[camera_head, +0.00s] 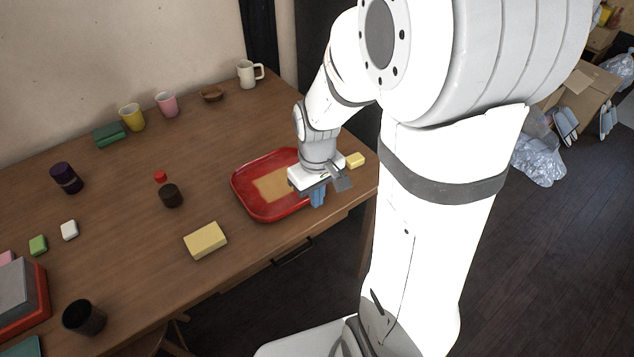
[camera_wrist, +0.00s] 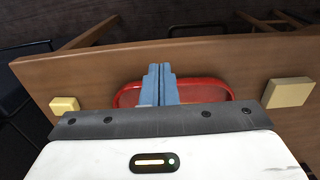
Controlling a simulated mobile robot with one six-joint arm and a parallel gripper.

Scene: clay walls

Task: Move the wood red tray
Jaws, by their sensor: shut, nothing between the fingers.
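My gripper (camera_head: 318,198) is at the tray's right front side in the head view. Its blue-grey fingers (camera_wrist: 159,84) are shut together with nothing between them. They overlap the tray's edge in the wrist view; I cannot tell whether they touch it. My gripper hides the tray's right part in the head view.
A yellow block (camera_head: 206,240) lies left of the tray, and a smaller yellow block (camera_head: 355,160) right of it. Table (camera_head: 225,120) behind the tray is clear.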

